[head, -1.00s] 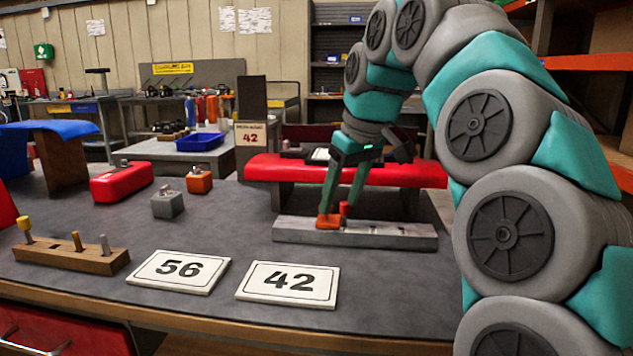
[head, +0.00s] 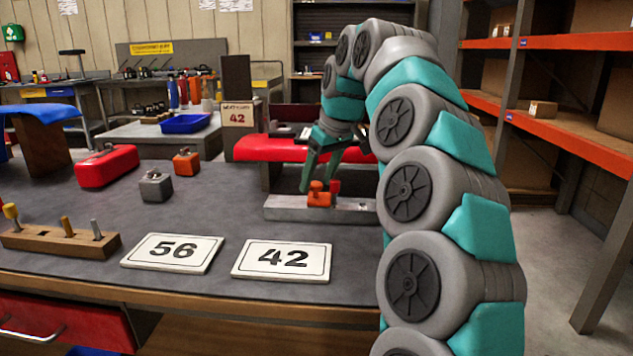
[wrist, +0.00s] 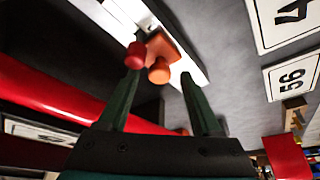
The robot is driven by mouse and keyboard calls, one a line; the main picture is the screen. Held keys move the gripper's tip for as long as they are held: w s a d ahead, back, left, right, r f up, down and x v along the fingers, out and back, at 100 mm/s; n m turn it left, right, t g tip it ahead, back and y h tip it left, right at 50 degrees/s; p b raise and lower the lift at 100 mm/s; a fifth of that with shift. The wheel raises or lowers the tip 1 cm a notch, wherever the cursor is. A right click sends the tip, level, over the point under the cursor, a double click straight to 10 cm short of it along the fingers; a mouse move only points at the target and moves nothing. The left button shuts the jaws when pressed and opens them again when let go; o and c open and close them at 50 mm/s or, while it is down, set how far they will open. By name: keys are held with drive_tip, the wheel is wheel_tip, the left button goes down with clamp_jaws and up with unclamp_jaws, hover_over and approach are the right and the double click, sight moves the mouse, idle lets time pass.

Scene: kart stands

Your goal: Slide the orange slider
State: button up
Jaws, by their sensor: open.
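My gripper (head: 316,187) is open, pointing down at the slider, with one finger to the left of the knob. In the wrist view, the slider (wrist: 162,46) with its round knob shows between the tips of my open gripper (wrist: 160,76). The red piece (wrist: 135,55) is by the left fingertip; whether they touch is unclear.
A red padded bench (head: 270,148) stands right behind the rail. Number plates 56 (head: 172,252) and 42 (head: 283,261) lie in front. A grey block (head: 156,186), an orange block (head: 187,162) and a wooden peg holder (head: 60,243) are further left.

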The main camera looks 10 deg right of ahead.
drive_tip(key=shift+f, duration=0.1)
clamp_jaws()
idle(0.5)
idle(0.9)
